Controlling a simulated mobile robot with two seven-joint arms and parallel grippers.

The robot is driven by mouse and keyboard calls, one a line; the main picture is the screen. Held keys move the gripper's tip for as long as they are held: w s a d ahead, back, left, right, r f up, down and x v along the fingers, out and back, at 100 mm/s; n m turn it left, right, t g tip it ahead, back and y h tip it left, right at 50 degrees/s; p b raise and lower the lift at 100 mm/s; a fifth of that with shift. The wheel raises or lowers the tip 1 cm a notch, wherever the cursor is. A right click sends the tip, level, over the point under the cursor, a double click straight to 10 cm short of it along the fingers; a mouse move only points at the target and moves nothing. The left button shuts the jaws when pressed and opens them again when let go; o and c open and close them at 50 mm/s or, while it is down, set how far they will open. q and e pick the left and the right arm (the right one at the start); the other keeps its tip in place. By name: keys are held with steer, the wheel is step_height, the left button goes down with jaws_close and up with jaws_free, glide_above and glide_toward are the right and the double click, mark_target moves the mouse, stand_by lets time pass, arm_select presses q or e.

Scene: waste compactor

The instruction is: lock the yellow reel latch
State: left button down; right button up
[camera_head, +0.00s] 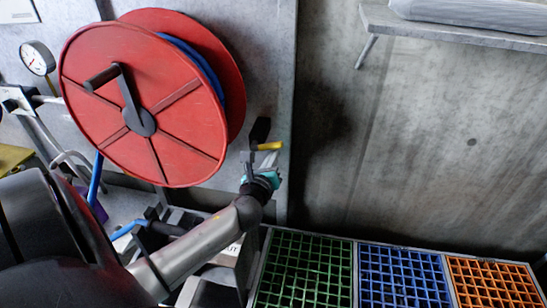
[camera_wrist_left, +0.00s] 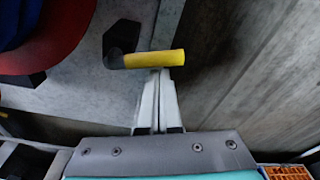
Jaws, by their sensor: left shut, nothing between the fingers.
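The yellow reel latch (camera_head: 270,146) is at the lower right of the red reel (camera_head: 143,103), on the grey panel. Its yellow handle points right from a black part in the head view. The latch also shows in the left wrist view (camera_wrist_left: 155,59), with the handle lying nearly level. My left gripper (camera_head: 249,162) is shut and empty, just below the handle. In the left wrist view its closed fingertips (camera_wrist_left: 159,74) reach up to the handle's lower edge; whether they touch it I cannot tell. My right gripper is not in view.
A crate with a green grid (camera_head: 304,268), a blue grid (camera_head: 400,275) and an orange grid (camera_head: 493,283) stands at the lower right. A shelf (camera_head: 450,29) is at the upper right. A gauge (camera_head: 37,57) is left of the reel. The concrete wall right of the latch is bare.

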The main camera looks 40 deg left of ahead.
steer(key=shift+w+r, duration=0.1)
arm_select(q)
steer(key=shift+r+n, duration=0.2)
steer(key=shift+n, duration=0.2)
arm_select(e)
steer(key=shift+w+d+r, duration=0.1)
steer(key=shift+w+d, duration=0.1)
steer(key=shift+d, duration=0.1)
